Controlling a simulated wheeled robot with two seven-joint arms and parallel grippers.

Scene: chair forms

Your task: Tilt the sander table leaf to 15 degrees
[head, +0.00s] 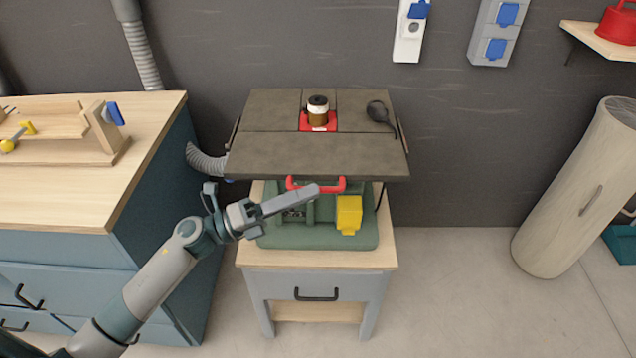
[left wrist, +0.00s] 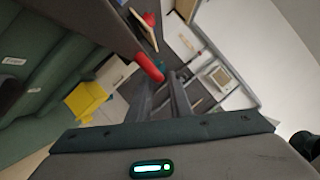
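The sander's dark grey table top has a front leaf (head: 315,155), which looks about level; I cannot read its exact angle. A red handle (head: 331,185) sits at the leaf's front edge and also shows in the left wrist view (left wrist: 150,68). The green sander body (head: 318,236) with a yellow box (head: 349,215) is below. My left gripper (head: 308,201) is just in front of and below the handle, covering part of it in the head view. Its fingers (left wrist: 164,82) look apart, with nothing between them. The handle is close beyond the fingertips. My right gripper is out of view.
A sanding spindle (head: 318,108) stands in a red insert, with a black round-headed item (head: 379,112) beside it. A wooden-topped workbench (head: 75,193) is on the left, near my arm. A tall pale cylinder (head: 575,190) leans on the right. Floor between is clear.

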